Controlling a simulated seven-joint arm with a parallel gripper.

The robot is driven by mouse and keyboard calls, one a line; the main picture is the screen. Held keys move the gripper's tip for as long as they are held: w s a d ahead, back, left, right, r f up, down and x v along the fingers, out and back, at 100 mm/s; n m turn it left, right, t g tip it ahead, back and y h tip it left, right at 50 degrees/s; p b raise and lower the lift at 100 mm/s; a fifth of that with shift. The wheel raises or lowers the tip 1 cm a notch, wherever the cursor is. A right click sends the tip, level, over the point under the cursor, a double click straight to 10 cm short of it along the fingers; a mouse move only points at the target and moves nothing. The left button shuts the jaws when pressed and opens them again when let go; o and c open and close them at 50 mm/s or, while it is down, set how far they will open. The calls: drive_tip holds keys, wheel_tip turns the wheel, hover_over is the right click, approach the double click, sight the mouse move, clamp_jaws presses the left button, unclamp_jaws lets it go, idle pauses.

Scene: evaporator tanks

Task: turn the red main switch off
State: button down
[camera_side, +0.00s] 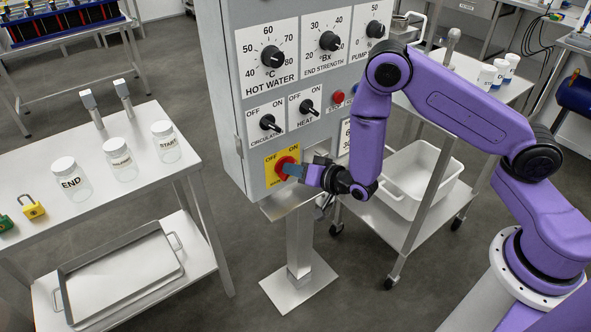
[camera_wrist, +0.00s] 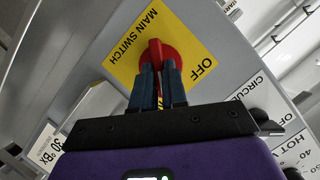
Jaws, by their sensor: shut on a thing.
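The red main switch (camera_side: 284,165) sits on a yellow plate (camera_side: 270,176) low on the front of the grey control panel (camera_side: 228,90). The plate reads OFF at left and ON at right in the side view. My gripper (camera_side: 290,170) reaches it from the right, its blue fingers closed on the red handle. In the wrist view the red switch (camera_wrist: 160,52) shows between the two fingertips (camera_wrist: 158,72), its handle upright in the picture. OFF is printed to its right there, and ON is hidden. I cannot tell which marking the handle points to.
Two black switches, CIRCULATION (camera_side: 268,122) and HEAT (camera_side: 308,106), sit just above, with dials (camera_side: 272,57) higher. A small red button (camera_side: 338,97) is near my arm. A table with jars (camera_side: 70,178) stands left; a trolley with a white tub (camera_side: 425,175) stands right.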

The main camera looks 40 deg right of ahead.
drive_tip(key=n+h, duration=0.2)
drive_tip(key=n, duration=0.1)
drive_tip(key=a+n+h, duration=0.1)
drive_tip(key=n+h, duration=0.2)
drive_tip(key=n, duration=0.1)
drive_tip(key=n+h, duration=0.2)
drive_tip(key=n, duration=0.2)
drive_tip(key=shift+a, duration=0.3)
drive_tip(key=shift+h, duration=0.3)
idle(0.4)
drive_tip(key=c, duration=1.2)
unclamp_jaws()
drive_tip(key=shift+o, duration=0.2)
